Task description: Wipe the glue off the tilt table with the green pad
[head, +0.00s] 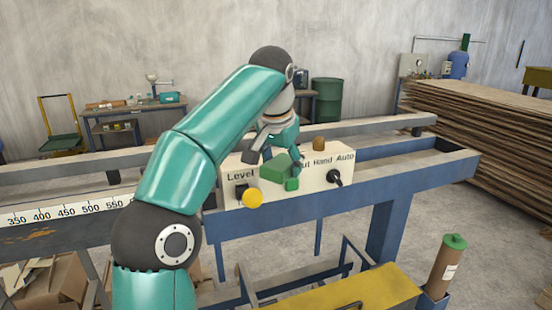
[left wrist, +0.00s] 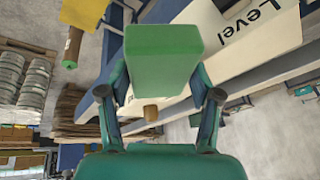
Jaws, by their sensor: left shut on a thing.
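The green pad (head: 276,168) is a block held in my left gripper (head: 279,153), in front of the cream control box. In the left wrist view the pad (left wrist: 163,60) sits between the two fingers of my left gripper (left wrist: 163,82), which is shut on it. The control box (head: 232,185) carries the words Level, Hand and Auto, with a yellow knob (head: 253,198) and a black switch. I cannot tell which surface is the tilt table. No glue is clearly visible, though an orange-brown patch (head: 35,236) lies below the ruler at left. My right gripper is not in view.
A blue rail (head: 420,185) runs beside the box. A green-capped brown tube (head: 446,265) stands at the lower right, next to a yellow panel (head: 350,293). Stacked brown boards (head: 490,125) fill the right. Bare floor lies between the rail and the boards.

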